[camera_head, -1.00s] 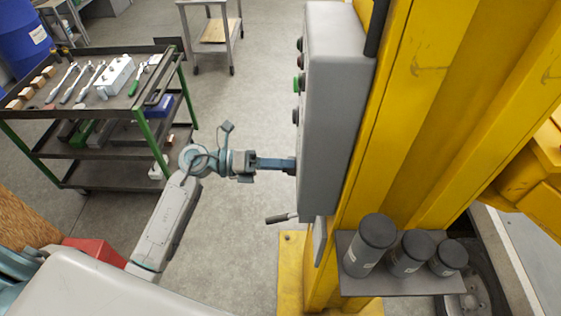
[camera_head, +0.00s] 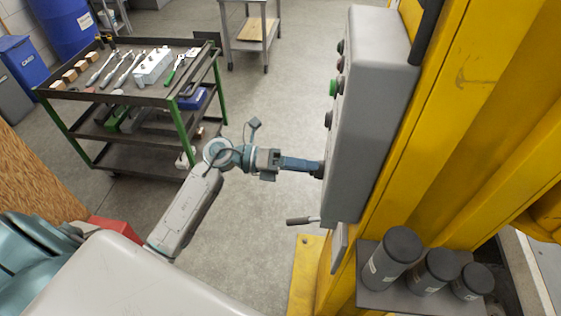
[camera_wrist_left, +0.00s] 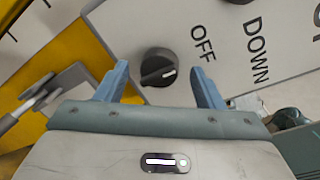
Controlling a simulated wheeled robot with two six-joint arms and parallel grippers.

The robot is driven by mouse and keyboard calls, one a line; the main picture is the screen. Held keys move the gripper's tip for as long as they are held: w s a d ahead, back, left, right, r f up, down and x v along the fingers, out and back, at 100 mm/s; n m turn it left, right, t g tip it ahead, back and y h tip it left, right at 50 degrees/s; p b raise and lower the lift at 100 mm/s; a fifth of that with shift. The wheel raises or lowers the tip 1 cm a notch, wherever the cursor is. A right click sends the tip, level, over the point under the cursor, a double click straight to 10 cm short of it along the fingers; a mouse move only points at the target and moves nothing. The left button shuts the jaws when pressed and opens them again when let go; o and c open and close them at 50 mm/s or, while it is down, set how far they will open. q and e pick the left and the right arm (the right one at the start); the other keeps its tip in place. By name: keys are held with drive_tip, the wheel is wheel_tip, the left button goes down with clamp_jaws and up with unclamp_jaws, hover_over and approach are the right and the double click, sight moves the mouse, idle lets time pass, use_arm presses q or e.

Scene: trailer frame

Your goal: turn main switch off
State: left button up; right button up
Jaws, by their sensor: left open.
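The main switch is a round black knob (camera_wrist_left: 158,66) with a white mark, on the grey control box (camera_head: 372,110). In the left wrist view its mark points toward the right, with the word OFF (camera_wrist_left: 202,43) beside it, up and to the right. My left gripper (camera_head: 317,168) is level with the low part of the box's face. Its two blue fingers are open, one on each side of the knob, with gaps visible. In the head view the fingertips mostly hide the knob. My right gripper is not in view.
A lever handle (camera_head: 302,220) sticks out below the box. The yellow column (camera_head: 440,110) stands behind it, with a shelf of dark canisters (camera_head: 390,258). A green-legged tool cart (camera_head: 120,98) stands to the left. The floor between is clear.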

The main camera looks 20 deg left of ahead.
use_arm(q)
drive_tip(key=b+v, duration=0.4)
drive_tip(key=v, duration=0.5)
drive_tip(key=shift+a, duration=0.4)
drive_tip(key=shift+s, duration=0.1)
